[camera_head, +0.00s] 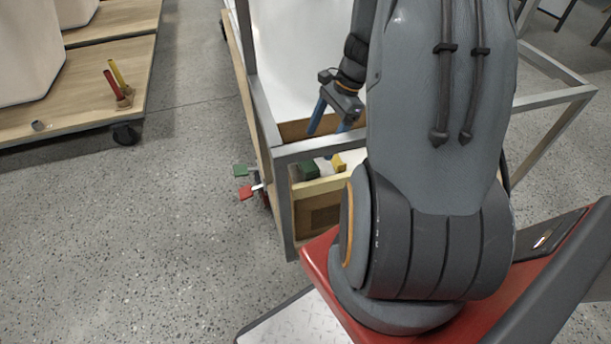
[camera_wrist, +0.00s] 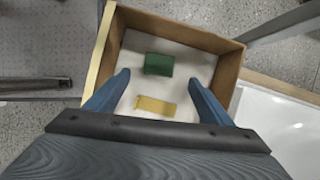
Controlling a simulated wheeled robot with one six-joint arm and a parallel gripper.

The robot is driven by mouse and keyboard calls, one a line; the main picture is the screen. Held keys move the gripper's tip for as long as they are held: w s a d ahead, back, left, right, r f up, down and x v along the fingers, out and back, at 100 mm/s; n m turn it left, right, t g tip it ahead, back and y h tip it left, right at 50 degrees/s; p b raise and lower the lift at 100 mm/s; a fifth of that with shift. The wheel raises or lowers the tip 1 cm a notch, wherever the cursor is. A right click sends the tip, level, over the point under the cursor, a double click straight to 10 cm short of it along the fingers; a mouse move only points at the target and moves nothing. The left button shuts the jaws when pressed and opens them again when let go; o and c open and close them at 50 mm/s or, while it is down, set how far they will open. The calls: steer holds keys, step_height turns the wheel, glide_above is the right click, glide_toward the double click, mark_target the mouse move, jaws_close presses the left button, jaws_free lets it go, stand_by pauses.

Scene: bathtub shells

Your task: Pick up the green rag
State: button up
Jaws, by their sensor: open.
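The green rag (camera_wrist: 159,64) lies in a wooden box (camera_wrist: 231,66), towards its far side in the wrist view. The rag is between and just beyond the fingertips in the wrist view. In the head view my gripper (camera_head: 331,118) points down into the box. How high the fingertips are above the rag I cannot tell.
A yellow piece (camera_wrist: 155,106) lies in the box, closer to my gripper than the rag. A grey metal frame (camera_head: 281,190) stands around the box. A white tub shell (camera_head: 300,60) is behind it. Red and green tags (camera_head: 245,192) stick out at the left.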

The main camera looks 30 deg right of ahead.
mark_target(309, 163)
steer(key=shift+b+x, duration=0.6)
steer(key=shift+x, duration=1.25)
steer(key=b+x, duration=0.2)
steer(key=x, duration=0.3)
steer(key=shift+a, duration=0.1)
steer(key=shift+r, duration=0.1)
steer(key=c, duration=1.1)
step_height(309, 163, up, 10)
steer(key=p, duration=0.3)
